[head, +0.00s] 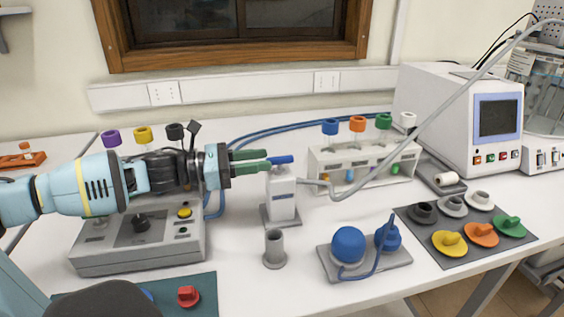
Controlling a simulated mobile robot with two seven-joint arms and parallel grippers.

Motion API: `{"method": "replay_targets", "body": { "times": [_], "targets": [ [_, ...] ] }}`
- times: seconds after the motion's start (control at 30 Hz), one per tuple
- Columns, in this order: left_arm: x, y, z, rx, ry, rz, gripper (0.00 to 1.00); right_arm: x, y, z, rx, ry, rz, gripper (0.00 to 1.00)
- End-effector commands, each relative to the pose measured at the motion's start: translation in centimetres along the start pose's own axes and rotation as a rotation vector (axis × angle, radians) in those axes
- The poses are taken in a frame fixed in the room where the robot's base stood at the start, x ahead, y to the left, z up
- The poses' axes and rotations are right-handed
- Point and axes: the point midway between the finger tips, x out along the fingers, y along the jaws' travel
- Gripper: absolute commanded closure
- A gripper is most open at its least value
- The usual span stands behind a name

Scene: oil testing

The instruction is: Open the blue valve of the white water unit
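The white water unit (283,197) stands upright on a grey base in the middle of the table. Its blue valve (283,160) is a short lever on top, lying roughly level and pointing right. A side spout on the unit's right leads to a grey hose. My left gripper (268,158) reaches in from the left at valve height. Its two green fingers are apart, with their tips at the valve's left end. Whether they touch the valve, or part of it lies between them, I cannot tell. My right gripper is out of view.
A grey control box (140,243) with capped tubes stands under my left arm. A grey cup (274,248) and a blue bulb device (348,244) are in front of the unit. A tube rack (362,168) is behind right. A mat with coloured knobs (481,235) lies at right.

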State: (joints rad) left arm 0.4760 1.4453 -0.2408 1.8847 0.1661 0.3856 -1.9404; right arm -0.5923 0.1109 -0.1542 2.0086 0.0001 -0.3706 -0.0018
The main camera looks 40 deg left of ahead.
Motion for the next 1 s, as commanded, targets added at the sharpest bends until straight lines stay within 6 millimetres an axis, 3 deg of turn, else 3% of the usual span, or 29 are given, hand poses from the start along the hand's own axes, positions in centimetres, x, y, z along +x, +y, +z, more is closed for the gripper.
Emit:
{"method": "replay_targets", "body": {
  "times": [1.0],
  "targets": [
    [5.1, 0.0, 0.2, 0.001, -0.002, 0.001, 0.64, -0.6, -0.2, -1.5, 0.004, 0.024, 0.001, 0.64]
  ]
}}
